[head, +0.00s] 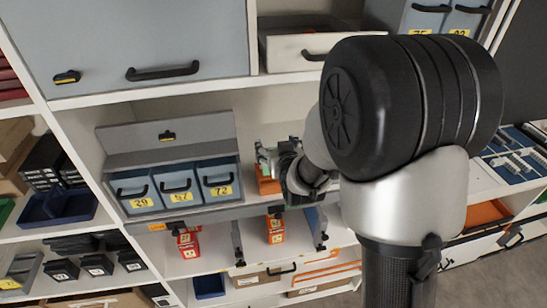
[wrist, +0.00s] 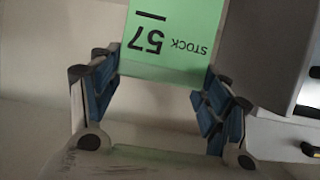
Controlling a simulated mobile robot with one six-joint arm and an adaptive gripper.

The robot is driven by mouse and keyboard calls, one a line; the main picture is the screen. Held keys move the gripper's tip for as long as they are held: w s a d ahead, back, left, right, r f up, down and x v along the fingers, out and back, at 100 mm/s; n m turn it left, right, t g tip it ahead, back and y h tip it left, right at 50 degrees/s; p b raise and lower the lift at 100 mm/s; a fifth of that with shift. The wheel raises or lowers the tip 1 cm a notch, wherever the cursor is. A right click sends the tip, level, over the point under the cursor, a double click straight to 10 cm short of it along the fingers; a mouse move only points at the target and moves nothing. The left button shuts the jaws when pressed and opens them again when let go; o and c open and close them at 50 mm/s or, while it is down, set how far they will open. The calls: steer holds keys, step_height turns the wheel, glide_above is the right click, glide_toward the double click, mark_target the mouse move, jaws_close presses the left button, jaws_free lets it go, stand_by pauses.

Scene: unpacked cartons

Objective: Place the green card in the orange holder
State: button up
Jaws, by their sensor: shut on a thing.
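A green card (wrist: 175,40) printed "STOCK 57" fills the top middle of the wrist view, its lettering upside down. My gripper (wrist: 158,78) is shut on this card, with a blue-padded finger at each side of its lower end. In the head view my gripper (head: 273,158) is at the shelf, just right of the blue drawers. Only a small pale green patch shows there, so the card is hardly visible. An orange object (head: 268,185), perhaps the holder, sits just below my gripper on the shelf. My arm partly hides it, and the wrist view does not show it.
Blue drawers (head: 180,188) numbered 29, 47 and 72 stand left of my gripper. Red-orange boxes (head: 275,229) stand on the shelf below. A grey cabinet (head: 125,45) is above left.

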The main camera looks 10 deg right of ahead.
steer(key=shift+f, duration=2.85)
steer(key=shift+b, duration=0.35)
steer(key=shift+f, duration=0.2)
steer(key=o, duration=1)
steer(key=shift+r, duration=0.1)
